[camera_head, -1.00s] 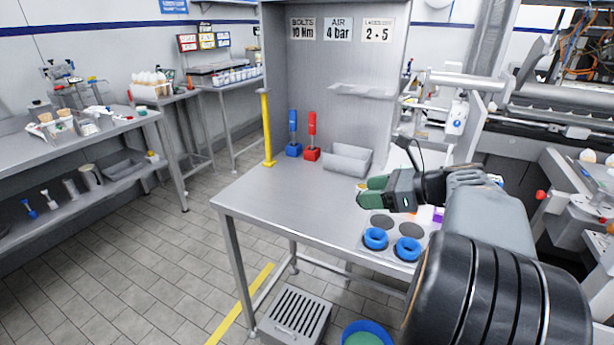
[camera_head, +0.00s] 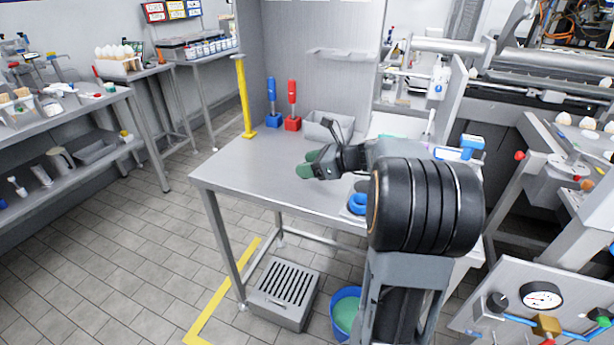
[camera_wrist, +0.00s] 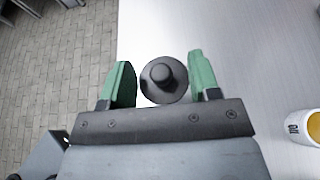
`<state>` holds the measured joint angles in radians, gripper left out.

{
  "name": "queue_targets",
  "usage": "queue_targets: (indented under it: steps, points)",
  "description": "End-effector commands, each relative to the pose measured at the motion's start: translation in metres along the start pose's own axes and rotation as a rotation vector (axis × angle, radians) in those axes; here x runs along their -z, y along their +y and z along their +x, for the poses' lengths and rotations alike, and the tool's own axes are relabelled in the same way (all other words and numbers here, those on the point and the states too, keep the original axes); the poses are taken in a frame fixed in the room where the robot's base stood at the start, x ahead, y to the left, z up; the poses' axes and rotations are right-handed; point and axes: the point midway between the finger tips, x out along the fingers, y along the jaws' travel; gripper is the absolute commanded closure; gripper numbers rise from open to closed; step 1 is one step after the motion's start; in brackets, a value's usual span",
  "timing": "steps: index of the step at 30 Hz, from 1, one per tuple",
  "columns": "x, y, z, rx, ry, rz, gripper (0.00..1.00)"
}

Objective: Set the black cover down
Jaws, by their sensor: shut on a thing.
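The black cover (camera_wrist: 163,78), a round disc with a knob on top, is between the green fingers of my gripper (camera_wrist: 161,82) in the wrist view. My gripper is shut on it. In the head view my gripper (camera_head: 311,164) is over the middle of the grey metal table (camera_head: 235,170), and the cover cannot be made out there. The table's bare top also shows below the cover in the wrist view (camera_wrist: 250,60). The height of the cover above the table is hard to judge.
A blue ring (camera_head: 358,203) sits on the table, partly behind my arm. A blue tool (camera_head: 273,115), a red tool (camera_head: 292,118), a grey bin (camera_head: 325,126) and a yellow post (camera_head: 245,100) stand at the back. A white cup (camera_wrist: 302,127) is at right. The table's left part is clear.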

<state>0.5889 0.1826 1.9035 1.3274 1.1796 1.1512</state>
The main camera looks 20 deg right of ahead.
Motion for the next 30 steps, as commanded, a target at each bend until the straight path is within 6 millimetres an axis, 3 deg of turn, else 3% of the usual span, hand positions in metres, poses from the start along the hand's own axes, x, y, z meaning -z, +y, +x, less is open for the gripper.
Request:
queue_targets:
  steps: [10, 22, 23, 30]
  points:
    - [0.032, -0.002, 0.021, -0.001, 0.000, 0.002, 0.66]
    - [0.036, -0.002, 0.023, -0.001, 0.000, 0.000, 0.66]
    - [0.036, -0.002, 0.023, -0.001, 0.000, 0.000, 0.43]
    - [0.036, -0.002, 0.022, -0.001, 0.000, 0.000, 0.20]
